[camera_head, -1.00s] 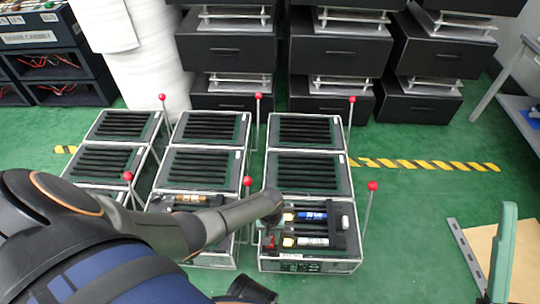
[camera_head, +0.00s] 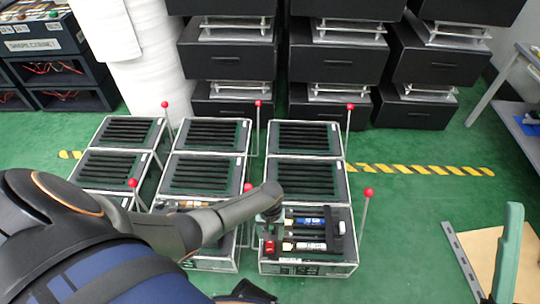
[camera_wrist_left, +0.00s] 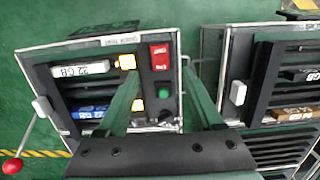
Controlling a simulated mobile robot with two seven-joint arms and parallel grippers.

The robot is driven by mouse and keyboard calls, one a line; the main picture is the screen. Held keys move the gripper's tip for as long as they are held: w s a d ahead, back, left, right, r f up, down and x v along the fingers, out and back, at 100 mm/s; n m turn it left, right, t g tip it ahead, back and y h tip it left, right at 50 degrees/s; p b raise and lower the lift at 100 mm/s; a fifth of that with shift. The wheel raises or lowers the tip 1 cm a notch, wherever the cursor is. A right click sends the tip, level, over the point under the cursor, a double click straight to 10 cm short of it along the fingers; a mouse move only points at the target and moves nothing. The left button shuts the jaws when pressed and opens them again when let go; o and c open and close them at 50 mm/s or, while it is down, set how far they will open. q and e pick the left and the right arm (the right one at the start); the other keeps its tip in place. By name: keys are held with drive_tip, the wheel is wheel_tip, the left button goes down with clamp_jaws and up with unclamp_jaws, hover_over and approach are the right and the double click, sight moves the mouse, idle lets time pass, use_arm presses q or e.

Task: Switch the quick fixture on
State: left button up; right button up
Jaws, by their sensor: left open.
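The quick fixture, labelled "QUICK TEST" (camera_wrist_left: 120,42), is the front right fixture (camera_head: 310,268) in the head view. It holds labelled modules, and its red switch (camera_wrist_left: 160,56) sits above a green button (camera_wrist_left: 163,91) and a black knob in the wrist view. The red switch also shows in the head view (camera_head: 268,247). Its lever has a red ball (camera_head: 368,192) and stands up on the right side; the ball also shows in the wrist view (camera_wrist_left: 12,167). Contact cannot be told.
Several similar fixtures with black slats (camera_head: 210,138) stand in rows behind and to the left, with red-ball levers between them. A neighbouring fixture (camera_wrist_left: 245,50) is close beside. Black boxes (camera_head: 340,58) line the back.

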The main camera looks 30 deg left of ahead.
use_arm(q)
drive_tip(key=r+p, duration=0.1)
drive_tip(key=r, duration=0.3)
drive_tip(key=r+p, duration=0.1)
drive_tip(key=shift+w+a+r+p, duration=0.15)
drive_tip(key=shift+w+r+p, duration=0.1)
drive_tip(key=shift+r+p, duration=0.15)
use_arm(e)
drive_tip(key=shift+n+t, duration=0.3)
drive_tip(key=r, duration=0.4)
drive_tip(key=shift+d, duration=0.3)
drive_tip(key=shift+f+h, duration=0.1)
drive_tip(key=shift+h, duration=0.3)
